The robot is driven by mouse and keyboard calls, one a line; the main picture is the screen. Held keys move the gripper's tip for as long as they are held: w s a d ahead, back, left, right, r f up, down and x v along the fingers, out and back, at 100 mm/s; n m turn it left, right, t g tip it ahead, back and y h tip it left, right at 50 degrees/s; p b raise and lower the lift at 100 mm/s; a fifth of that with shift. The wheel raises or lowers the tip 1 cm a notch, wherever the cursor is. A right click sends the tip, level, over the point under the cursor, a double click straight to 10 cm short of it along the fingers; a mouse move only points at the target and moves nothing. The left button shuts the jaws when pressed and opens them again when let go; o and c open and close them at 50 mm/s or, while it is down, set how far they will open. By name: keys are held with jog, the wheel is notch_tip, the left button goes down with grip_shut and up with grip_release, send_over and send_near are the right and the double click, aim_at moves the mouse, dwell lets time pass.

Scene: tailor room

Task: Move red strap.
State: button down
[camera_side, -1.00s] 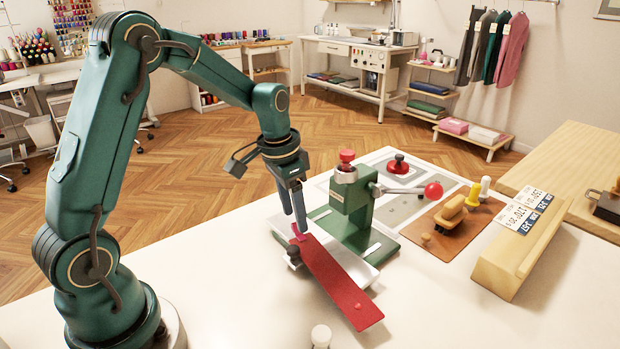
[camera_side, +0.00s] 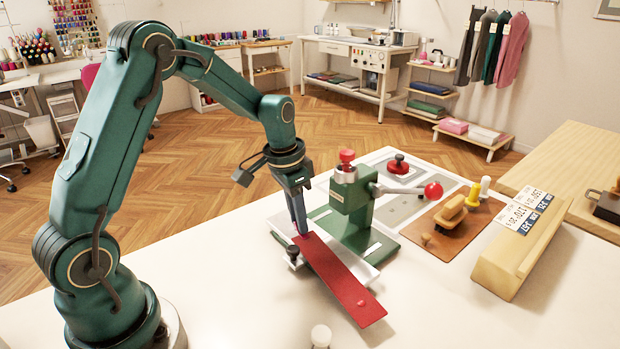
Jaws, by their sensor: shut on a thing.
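The red strap (camera_side: 342,281) is a long flat band. It slants from my gripper down toward the front right, across the pale plate (camera_side: 368,267) beside the green press (camera_side: 350,208). Its near end extends past the plate. My gripper (camera_side: 301,232) points down and is shut on the strap's far left end. The fingers hide part of that end. A small round red bump shows near the strap's near end.
A dark knob (camera_side: 292,253) stands just left of the strap. A white knob (camera_side: 321,336) is at the front edge of view. The press's lever ends in a red ball (camera_side: 433,190). A wooden block (camera_side: 510,262) is at right. The front left tabletop is clear.

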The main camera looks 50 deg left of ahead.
jog(key=shift+w, duration=1.2)
jog(key=c, duration=0.7)
grip_release()
jog(key=shift+s+a+r, duration=0.1)
jog(key=shift+s+r, duration=0.1)
jog(key=shift+r, duration=1.1)
jog(key=shift+s+r, duration=0.2)
jog(key=shift+r, duration=1.05)
